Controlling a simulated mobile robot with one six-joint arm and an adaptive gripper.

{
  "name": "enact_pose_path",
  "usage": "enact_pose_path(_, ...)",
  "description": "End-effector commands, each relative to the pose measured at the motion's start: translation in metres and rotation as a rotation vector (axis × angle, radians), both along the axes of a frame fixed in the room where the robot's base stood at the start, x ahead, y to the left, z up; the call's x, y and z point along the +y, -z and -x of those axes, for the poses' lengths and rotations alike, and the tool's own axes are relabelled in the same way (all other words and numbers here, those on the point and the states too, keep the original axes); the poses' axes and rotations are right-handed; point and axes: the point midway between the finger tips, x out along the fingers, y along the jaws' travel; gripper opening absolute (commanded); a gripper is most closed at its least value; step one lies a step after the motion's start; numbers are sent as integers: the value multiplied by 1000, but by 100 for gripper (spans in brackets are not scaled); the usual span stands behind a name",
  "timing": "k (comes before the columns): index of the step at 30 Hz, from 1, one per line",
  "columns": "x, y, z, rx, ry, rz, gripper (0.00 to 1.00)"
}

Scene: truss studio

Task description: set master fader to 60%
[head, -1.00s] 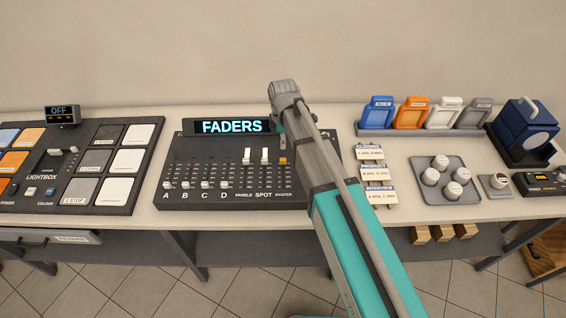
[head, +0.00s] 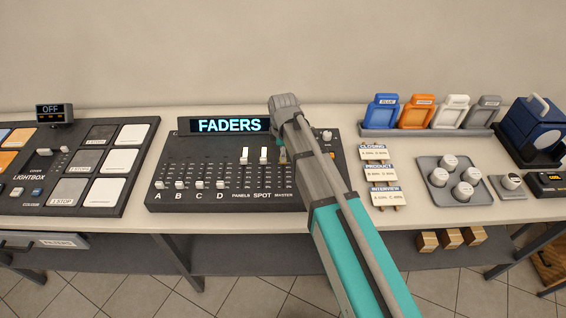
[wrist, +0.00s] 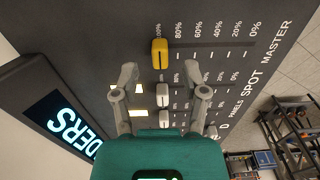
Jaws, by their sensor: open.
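The black fader console (head: 165,195) stands on the table, and its screen (head: 230,125) reads FADERS. In the wrist view the yellow master fader (wrist: 160,52) sits by the 100% end of the MASTER scale. The white SPOT fader (wrist: 163,95) and PANELS fader (wrist: 164,119) are also by that end. My gripper (wrist: 166,82) is open over the console. Its fingers are either side of the white faders, and the yellow one is beyond the fingertips. I see no contact with any fader.
Faders A to D (head: 190,185) are low on the console's left. A lightbox panel (head: 75,160) lies to the left. Label cards (head: 382,172), a tray of round knobs (head: 430,195) and coloured frames on a rack (head: 400,132) are to the right.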

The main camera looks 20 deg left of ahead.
Motion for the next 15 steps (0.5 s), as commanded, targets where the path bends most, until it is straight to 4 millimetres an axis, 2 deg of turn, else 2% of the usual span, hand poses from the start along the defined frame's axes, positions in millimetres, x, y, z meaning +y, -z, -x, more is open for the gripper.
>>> enact_pose_path(1, 0, 8, 0, 0, 0, 0, 57)
enact_pose_path(6, 0, 19, 0, 0, 0, 0, 57)
enact_pose_path(15, 0, 29, 0, 0, 0, 0, 57)
